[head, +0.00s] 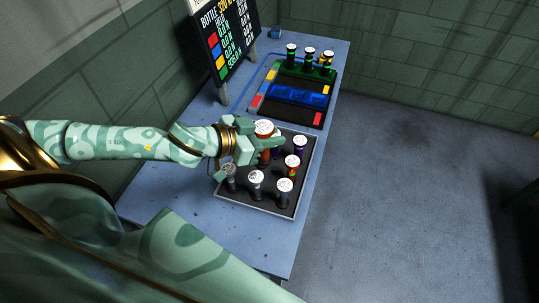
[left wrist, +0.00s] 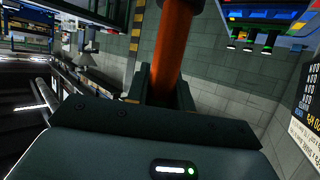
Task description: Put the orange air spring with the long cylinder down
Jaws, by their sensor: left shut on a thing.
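The orange air spring (head: 265,155) has a white round top and is held upright between the fingers of my left gripper (head: 268,147). In the left wrist view its long orange cylinder (left wrist: 172,50) runs up from between the jaws (left wrist: 167,92). In the head view it appears over the back left part of the grey-rimmed dark tray (head: 307,180). Whether its lower end touches the tray is hidden by the gripper. My right gripper is not in view.
Several white-topped cylinders stand in the tray, among them a red-and-yellow one (head: 291,170), a purple one (head: 300,150) and a grey one (head: 255,193). Behind are a coloured rack (head: 287,96) with green-bodied cylinders (head: 309,60) and a dark scoreboard (head: 225,43). The blue table (head: 240,225) is bare in front.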

